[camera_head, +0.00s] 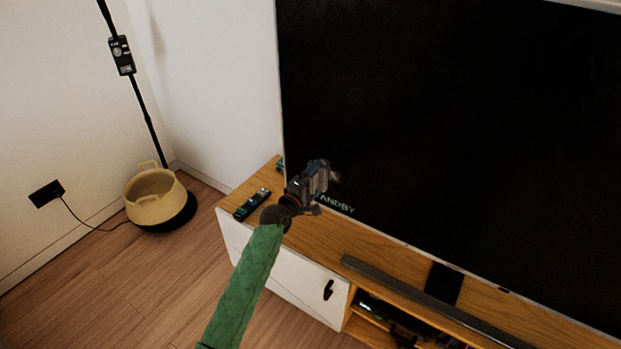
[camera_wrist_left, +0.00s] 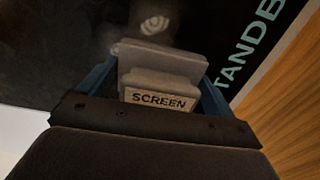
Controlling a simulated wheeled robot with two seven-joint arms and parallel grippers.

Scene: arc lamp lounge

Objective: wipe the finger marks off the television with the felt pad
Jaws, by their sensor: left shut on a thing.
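The television (camera_head: 450,120) is a large dark screen standing on a wooden cabinet, with "STANDBY" lettering near its lower left corner. My left gripper (camera_head: 318,178) is in front of that corner. In the left wrist view it is shut on the grey felt pad (camera_wrist_left: 160,58), whose handle is labelled "SCREEN". A pale finger mark (camera_wrist_left: 155,25) shows on the dark screen just beyond the pad. A faint pale smudge (camera_head: 335,177) also shows beside the gripper in the head view. I cannot tell whether the pad touches the screen. My right gripper is not in view.
A remote (camera_head: 253,203) lies on the cabinet top (camera_head: 330,240) left of my gripper. A soundbar (camera_head: 430,300) lies along the cabinet front. A basket (camera_head: 155,198) and lamp pole (camera_head: 147,120) stand at the left. The floor (camera_head: 130,285) before the cabinet is clear.

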